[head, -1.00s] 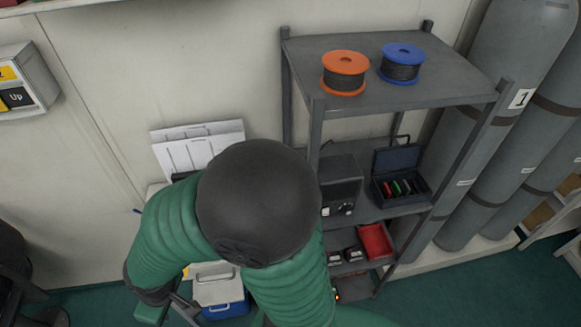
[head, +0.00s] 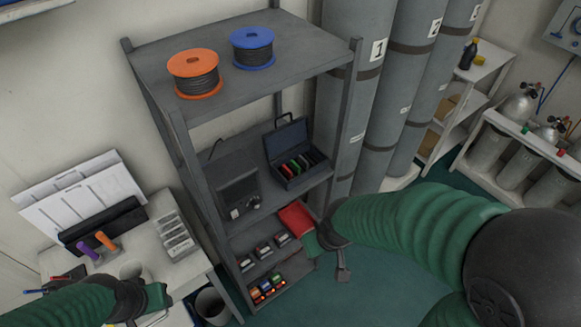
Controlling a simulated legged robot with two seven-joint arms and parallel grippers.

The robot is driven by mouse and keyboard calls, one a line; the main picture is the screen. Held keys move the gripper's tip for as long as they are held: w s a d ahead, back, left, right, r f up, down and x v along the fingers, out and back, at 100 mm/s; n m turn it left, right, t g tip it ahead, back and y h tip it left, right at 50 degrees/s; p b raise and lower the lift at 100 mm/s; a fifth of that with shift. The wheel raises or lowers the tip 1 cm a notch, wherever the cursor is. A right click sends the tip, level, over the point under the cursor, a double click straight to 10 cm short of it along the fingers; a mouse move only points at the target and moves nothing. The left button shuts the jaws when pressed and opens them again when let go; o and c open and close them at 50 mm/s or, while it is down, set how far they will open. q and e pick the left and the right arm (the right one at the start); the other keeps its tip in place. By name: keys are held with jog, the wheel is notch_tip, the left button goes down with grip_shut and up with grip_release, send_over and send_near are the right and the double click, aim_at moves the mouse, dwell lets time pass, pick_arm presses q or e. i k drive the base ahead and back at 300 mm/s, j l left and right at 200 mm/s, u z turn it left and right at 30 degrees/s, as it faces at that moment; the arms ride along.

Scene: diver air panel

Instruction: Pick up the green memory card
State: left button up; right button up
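The green memory card (head: 294,166) appears as a small green strip among other coloured cards in an open black case (head: 312,174) on the middle shelf of the grey rack. Its lower part is hidden in the case. My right gripper (head: 340,268) hangs low at the rack's front right, below the case and apart from it; its fingers are too unclear to tell their opening. My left gripper (head: 158,297) is at the lower left over the white desk, far from the case. Its fingers are not clear.
A dark box with knobs (head: 236,188) stands left of the case. Orange (head: 194,73) and blue (head: 252,48) spools sit on the top shelf. A red tray (head: 297,218) lies below. Rack posts (head: 345,125) border the shelf. Tall grey cylinders (head: 400,80) stand right.

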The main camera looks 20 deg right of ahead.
aim_at(293, 165)
jog(key=z, duration=0.7)
